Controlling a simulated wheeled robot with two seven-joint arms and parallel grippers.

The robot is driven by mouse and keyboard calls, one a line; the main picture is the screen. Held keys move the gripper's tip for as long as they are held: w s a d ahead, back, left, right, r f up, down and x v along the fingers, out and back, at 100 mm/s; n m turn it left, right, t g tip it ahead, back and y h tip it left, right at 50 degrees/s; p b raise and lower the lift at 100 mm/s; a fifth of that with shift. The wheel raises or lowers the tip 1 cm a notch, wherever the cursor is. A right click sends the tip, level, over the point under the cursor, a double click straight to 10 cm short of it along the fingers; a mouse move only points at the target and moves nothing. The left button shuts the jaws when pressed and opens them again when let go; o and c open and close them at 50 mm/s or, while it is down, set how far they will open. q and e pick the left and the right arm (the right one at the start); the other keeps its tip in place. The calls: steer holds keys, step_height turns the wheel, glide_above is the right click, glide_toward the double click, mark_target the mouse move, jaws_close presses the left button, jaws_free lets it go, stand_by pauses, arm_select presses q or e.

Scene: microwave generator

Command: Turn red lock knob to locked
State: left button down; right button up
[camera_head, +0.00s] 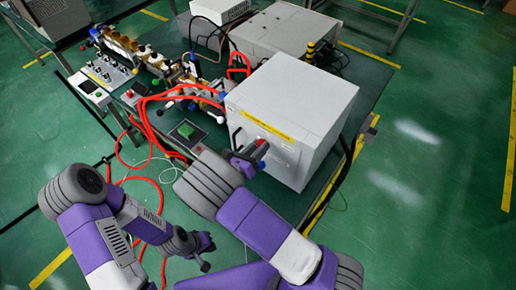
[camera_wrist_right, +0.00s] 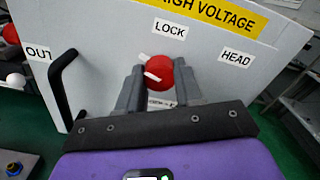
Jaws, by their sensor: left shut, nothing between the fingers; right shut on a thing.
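The red lock knob (camera_wrist_right: 181,78) is on the white panel of the microwave generator box (camera_head: 300,95), under a LOCK label (camera_wrist_right: 169,29). White marks show on the knob, toward the upper left. My right gripper (camera_wrist_right: 160,82) is shut on the knob, with one finger on each side. In the head view, my right gripper (camera_head: 252,157) is at the box's front face, and only a little red of the knob shows there. My left gripper (camera_head: 206,252) is shut and empty, low and left of the box, away from it.
A black handle (camera_wrist_right: 62,88) stands out left of the knob, near an OUT label (camera_wrist_right: 38,53). A HEAD label (camera_wrist_right: 237,57) is to the right. Green floor (camera_head: 420,170) is open on the right.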

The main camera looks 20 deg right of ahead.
steer(key=shift+f+m+b, duration=0.1)
steer(key=shift+m+b, duration=3.9)
steer(key=shift+m, duration=3)
steer(key=o, duration=1)
steer(key=shift+o, duration=0.2)
steer(key=v, duration=0.7)
steer(key=shift+s+a, duration=0.15)
steer(key=shift+a, duration=0.15)
